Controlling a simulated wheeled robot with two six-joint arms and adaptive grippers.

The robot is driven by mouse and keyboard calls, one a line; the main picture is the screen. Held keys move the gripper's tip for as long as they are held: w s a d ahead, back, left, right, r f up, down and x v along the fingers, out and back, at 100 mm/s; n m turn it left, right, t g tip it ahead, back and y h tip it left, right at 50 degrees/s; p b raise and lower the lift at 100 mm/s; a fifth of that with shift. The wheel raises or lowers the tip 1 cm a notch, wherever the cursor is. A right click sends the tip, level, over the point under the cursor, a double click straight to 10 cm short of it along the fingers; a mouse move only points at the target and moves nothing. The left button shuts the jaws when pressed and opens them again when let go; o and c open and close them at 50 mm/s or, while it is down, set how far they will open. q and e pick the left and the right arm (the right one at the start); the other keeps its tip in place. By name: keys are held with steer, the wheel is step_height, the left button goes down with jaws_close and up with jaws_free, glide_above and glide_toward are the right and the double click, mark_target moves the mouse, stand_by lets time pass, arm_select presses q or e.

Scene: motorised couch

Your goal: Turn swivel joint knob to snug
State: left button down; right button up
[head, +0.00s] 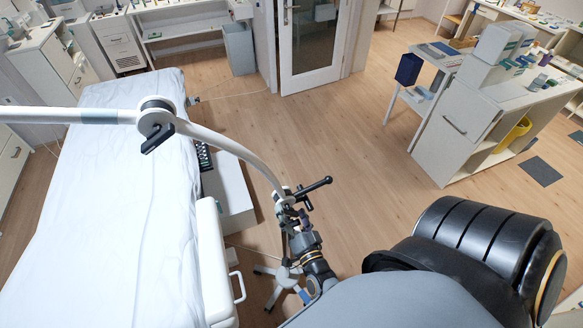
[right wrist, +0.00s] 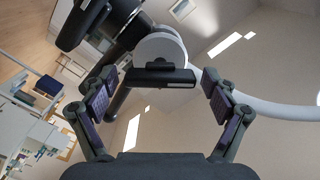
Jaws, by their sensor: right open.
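A white curved arm (head: 225,143) reaches from the upper left down to a joint with black levers (head: 316,187) near the middle of the head view. In the right wrist view a pale round joint (right wrist: 160,47) carries a black bar-shaped knob (right wrist: 158,76). My right gripper (head: 299,217) is just below this joint in the head view. In the wrist view its two fingers (right wrist: 160,90) are spread wide, one on each side of the knob, with gaps between them and it. The knob is mostly hidden in the head view. My left gripper is not in view.
Another joint with a black knob (head: 157,137) sits higher on the arm. A couch with a white sheet (head: 110,215) fills the left, with a white rail (head: 237,288) at its side. A wheeled stand base (head: 279,272) is below my gripper. The floor (head: 345,130) ahead is clear.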

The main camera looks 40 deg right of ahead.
steer(key=shift+s, duration=0.1)
steer(key=v, duration=1.2)
steer(key=shift+f, duration=0.15)
steer(key=s+a+f+n+g+y+b, duration=0.15)
steer(key=f+n+g+b, duration=0.25)
steer(key=f, duration=1.2)
steer(key=s+a+f+n+g+y+b, duration=0.1)
steer(key=s+f+n+g+y+b, duration=0.2)
steer(key=f, duration=1.3)
steer(key=s+d+f+n+g+b, duration=0.2)
steer(key=s+d+f+g, duration=0.2)
steer(key=f, duration=0.5)
steer(key=s+d+f+n+g+b, duration=0.3)
steer(key=s+d+f+g, duration=0.2)
steer(key=s+f, duration=0.4)
steer(key=shift+f+h+b, duration=0.35)
steer(key=shift+f+h, duration=0.05)
steer(key=shift+h, duration=0.05)
